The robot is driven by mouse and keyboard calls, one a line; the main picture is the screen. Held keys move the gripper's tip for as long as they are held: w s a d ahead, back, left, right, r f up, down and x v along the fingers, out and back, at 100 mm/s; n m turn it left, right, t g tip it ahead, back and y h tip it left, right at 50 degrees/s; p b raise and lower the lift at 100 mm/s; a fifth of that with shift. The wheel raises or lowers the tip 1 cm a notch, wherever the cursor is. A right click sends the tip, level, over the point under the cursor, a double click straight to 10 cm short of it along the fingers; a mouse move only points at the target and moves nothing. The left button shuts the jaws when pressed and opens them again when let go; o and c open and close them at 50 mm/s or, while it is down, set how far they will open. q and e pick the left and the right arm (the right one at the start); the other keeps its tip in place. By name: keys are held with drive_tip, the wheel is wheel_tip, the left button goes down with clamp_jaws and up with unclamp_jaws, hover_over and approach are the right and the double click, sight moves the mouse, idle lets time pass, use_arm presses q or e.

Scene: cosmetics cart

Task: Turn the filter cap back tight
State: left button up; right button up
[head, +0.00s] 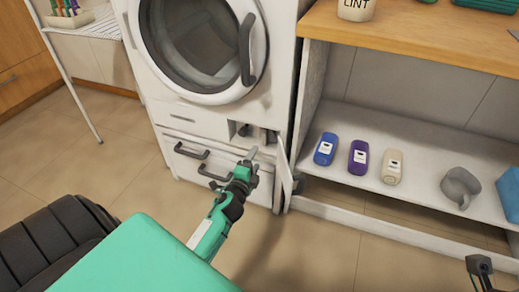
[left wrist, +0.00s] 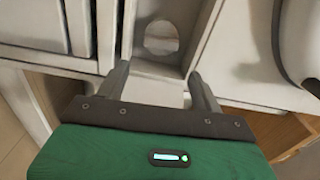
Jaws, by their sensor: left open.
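The white washing machine (head: 180,114) has an open recess (head: 258,130) at its lower right, with its small flap (head: 282,160) swung open. In the left wrist view a pale round shape, which looks like the filter cap (left wrist: 163,38), sits in the recess; its handle and turn cannot be made out. My left gripper (head: 250,156) is in front of and below the recess, pointing at it. In the left wrist view its two fingers (left wrist: 158,78) are apart and empty, short of the cap. Part of my right gripper (head: 480,268) shows at the lower right; its jaws are unclear.
Right of the flap, a low shelf (head: 430,150) holds a blue bottle (head: 325,148), a purple bottle (head: 358,157), a beige bottle (head: 392,167) and a grey jug (head: 460,187). Drawer handles (head: 190,152) stick out left of the recess. The floor in front is clear.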

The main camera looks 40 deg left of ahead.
use_arm(q)
drive_tip(key=shift+v, duration=1.45)
